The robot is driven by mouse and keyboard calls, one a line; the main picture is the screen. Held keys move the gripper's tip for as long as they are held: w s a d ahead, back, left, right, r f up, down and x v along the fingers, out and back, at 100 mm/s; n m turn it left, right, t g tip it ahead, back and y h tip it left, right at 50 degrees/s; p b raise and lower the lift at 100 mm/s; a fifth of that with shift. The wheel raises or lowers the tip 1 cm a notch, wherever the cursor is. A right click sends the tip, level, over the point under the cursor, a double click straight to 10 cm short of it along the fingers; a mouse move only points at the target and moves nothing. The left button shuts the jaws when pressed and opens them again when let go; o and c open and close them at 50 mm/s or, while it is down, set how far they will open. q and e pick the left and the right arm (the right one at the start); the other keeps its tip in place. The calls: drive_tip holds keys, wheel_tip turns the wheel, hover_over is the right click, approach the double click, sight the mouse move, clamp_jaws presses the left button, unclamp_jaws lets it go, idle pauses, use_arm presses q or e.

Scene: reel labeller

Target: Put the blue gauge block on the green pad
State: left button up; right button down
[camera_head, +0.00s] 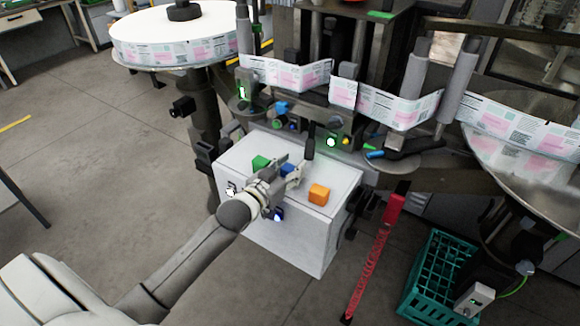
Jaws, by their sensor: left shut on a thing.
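The blue gauge block (288,170) is at the fingers of my left gripper (290,172), over the white top of the labeller's box. The gripper is shut on it and partly covers it. I cannot tell whether the block touches the top. A green piece (260,162), which may be the green pad, shows just left of and behind the gripper. The gripper hides part of it. My right gripper is not in view.
An orange block (319,193) sits on the white box (290,242), right of my left gripper. Labeller rollers and a label web (385,106) stand behind. A red post (378,250) and a green crate (440,274) are to the right.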

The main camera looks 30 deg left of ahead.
use_arm(q)
drive_tip(key=o, duration=0.8)
drive_tip(key=shift+f, duration=0.1)
drive_tip(key=shift+o, duration=0.2)
